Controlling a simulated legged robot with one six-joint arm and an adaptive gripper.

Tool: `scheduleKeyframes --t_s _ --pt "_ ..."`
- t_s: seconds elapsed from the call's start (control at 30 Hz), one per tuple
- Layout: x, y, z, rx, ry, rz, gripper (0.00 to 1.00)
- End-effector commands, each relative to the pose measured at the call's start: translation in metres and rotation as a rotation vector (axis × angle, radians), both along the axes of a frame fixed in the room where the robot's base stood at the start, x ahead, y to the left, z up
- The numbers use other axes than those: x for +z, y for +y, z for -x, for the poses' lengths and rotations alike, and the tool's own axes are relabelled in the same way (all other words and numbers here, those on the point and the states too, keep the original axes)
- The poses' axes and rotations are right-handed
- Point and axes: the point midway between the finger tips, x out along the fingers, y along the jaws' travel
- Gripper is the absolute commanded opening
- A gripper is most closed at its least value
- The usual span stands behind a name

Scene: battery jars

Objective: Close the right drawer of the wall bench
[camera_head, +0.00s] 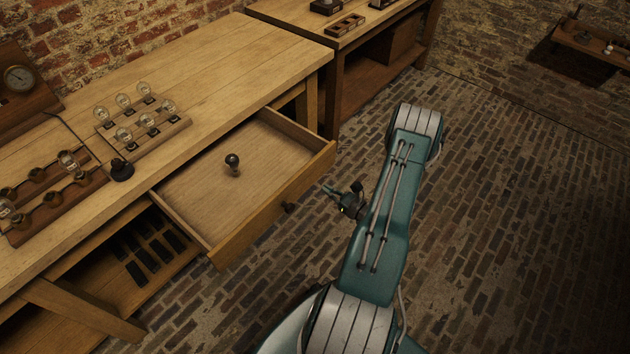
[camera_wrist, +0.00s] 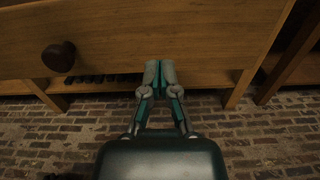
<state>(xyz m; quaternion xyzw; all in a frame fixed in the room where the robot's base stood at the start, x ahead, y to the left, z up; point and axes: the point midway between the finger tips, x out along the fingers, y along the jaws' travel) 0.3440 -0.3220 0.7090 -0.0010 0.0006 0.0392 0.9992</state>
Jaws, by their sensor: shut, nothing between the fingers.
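The right drawer (camera_head: 240,180) of the wall bench (camera_head: 205,75) stands pulled out, with a small dark-knobbed object (camera_head: 232,163) lying inside it. Its front panel carries a dark round knob (camera_head: 288,207). In the wrist view the drawer front (camera_wrist: 180,35) fills the top, with the knob (camera_wrist: 58,56) at the left. My gripper (camera_wrist: 159,72) is shut and empty, its tips at the lower part of the drawer front, right of the knob. I cannot tell whether they touch it.
Racks with glass bulbs (camera_head: 145,130) and a wooden holder (camera_head: 50,205) stand on the bench top. A lower shelf (camera_head: 170,270) holds dark bars. A second bench (camera_head: 345,35) stands to the right. The brick floor (camera_head: 500,210) is clear.

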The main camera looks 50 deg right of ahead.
Motion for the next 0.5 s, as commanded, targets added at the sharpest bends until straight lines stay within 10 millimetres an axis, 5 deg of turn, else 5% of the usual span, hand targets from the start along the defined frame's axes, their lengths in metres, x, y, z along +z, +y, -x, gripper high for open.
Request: scheduleKeyframes --t_s 0.2,0.5 --pt "-0.001 0.002 -0.037 0.003 -0.001 -0.002 0.0" --pt "-0.001 0.003 -0.054 0.0 -0.001 -0.003 0.0"
